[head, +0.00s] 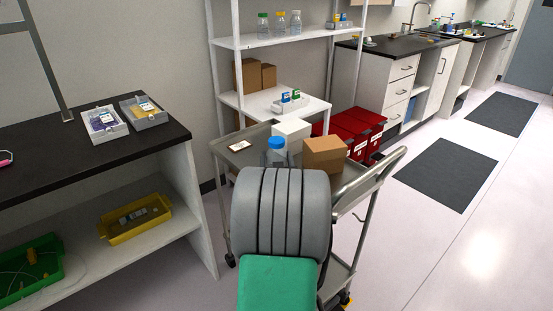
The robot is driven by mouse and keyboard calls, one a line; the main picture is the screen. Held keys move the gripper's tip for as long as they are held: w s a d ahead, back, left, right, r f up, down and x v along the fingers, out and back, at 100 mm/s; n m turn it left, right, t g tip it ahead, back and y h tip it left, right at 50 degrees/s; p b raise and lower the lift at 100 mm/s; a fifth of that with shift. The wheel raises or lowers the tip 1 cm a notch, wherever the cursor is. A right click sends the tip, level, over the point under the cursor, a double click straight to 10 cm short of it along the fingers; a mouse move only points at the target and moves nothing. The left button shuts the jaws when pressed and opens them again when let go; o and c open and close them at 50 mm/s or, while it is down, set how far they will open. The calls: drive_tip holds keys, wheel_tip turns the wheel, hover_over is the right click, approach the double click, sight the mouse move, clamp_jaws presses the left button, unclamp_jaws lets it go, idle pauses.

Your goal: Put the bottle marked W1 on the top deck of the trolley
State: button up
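A bottle with a blue cap (277,143) shows just above the end of my arm, over or on the top deck of the grey metal trolley (238,155). Its label is hidden, so I cannot read W1 on it. My thick grey arm covers its lower part and much of the deck. My gripper is mostly hidden behind the arm; small dark grey parts beside the bottle may be its fingers. I cannot tell whether it holds the bottle or whether the bottle touches the deck.
The deck also carries a white box (292,132), a cardboard box (324,154) and a small card (240,145); its left part is mostly bare. A white shelf rack (258,103) and red bins (362,124) stand behind. A black-topped bench (60,147) is at left.

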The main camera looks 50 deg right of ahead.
drive_tip(key=o, duration=0.3)
drive_tip(key=shift+r+p, duration=0.3)
drive_tip(key=shift+p, duration=0.05)
drive_tip(key=v, duration=1.2)
drive_tip(key=shift+f+b, duration=0.15)
drive_tip(key=shift+b, duration=0.25)
drive_tip(key=w+a+f+n+g+y, duration=0.1)
drive_tip(key=w+a+f+n+y, duration=0.2)
drive_tip(key=a, duration=0.5)
drive_tip(key=w+a+f+n+y, duration=0.2)
drive_tip(key=w+a+y, duration=0.3)
drive_tip(key=a, duration=0.3)
drive_tip(key=w+a+f+n+g+y, duration=0.1)
drive_tip(key=w+a+f+n+y, duration=0.2)
drive_tip(key=a, duration=0.4)
drive_tip(key=s+a+n+g+y, duration=0.2)
drive_tip(key=s+a+g, duration=0.5)
drive_tip(key=s+a, duration=0.4)
drive_tip(key=a+f, duration=0.1)
drive_tip(key=a, duration=0.3)
drive_tip(key=shift+s+a+y, duration=0.25)
drive_tip(key=shift+a+y, duration=0.05)
drive_tip(key=shift+y, duration=0.1)
